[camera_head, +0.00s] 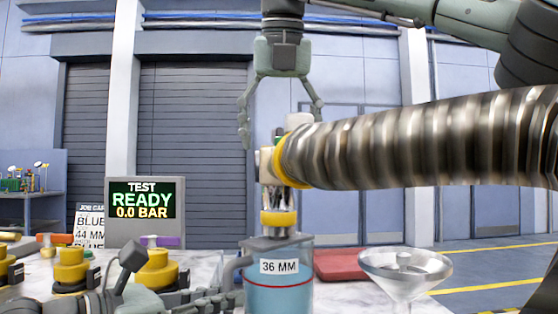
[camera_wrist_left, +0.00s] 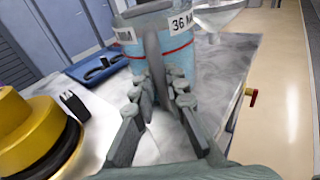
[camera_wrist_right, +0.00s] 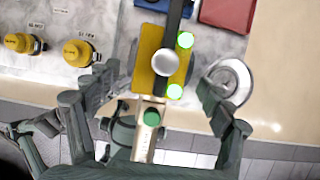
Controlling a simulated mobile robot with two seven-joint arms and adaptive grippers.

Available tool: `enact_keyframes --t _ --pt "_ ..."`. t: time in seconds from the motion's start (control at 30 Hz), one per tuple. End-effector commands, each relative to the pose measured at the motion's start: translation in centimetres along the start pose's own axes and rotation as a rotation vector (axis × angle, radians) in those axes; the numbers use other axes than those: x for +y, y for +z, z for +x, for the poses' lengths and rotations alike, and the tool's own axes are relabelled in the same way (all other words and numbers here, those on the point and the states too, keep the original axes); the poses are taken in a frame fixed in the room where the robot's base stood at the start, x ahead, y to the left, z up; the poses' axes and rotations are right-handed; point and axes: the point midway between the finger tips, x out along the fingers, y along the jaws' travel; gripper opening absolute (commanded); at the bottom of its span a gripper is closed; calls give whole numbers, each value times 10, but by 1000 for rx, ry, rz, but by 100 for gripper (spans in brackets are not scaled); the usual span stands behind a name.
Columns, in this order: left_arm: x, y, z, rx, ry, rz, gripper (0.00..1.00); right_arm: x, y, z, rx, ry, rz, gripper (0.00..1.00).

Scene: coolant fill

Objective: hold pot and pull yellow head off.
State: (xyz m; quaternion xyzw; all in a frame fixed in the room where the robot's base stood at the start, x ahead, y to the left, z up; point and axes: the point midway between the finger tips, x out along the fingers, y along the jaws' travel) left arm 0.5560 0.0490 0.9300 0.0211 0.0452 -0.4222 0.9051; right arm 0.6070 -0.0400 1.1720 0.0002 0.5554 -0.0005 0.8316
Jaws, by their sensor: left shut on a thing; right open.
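The clear pot (camera_head: 277,295) holds blue liquid and carries a "36 MM" label. It stands upright on the bench and also shows in the left wrist view (camera_wrist_left: 180,60). My left gripper (camera_wrist_left: 165,95) is shut on the pot's grey handle (camera_wrist_left: 152,62). The yellow and silver head (camera_head: 278,218) stands above the pot's lid; from above it shows as a yellow block (camera_wrist_right: 160,65) with green lights and a pale part with a green button. My right gripper (camera_head: 280,130) is open, pointing down, with fingers spread above the head and not closed on it.
A thick ribbed metal hose (camera_head: 420,140) with a yellow collar crosses from the right. A clear funnel (camera_head: 405,268) stands right of the pot. A red tray (camera_head: 342,265) lies behind. Yellow caps (camera_head: 157,272) and a display reading "READY 0.0 BAR" (camera_head: 145,205) are at left.

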Motion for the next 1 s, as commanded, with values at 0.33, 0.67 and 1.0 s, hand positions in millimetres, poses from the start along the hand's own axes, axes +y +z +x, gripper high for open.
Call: enact_keyframes --t 0.33,0.67,1.0 --pt "0 0 0 0 0 0 0 0 0 40 1 1 0 81" --pt "0 0 0 0 0 0 0 0 0 42 0 1 1 81" --pt "0 0 0 0 0 0 0 0 0 42 0 1 0 39"
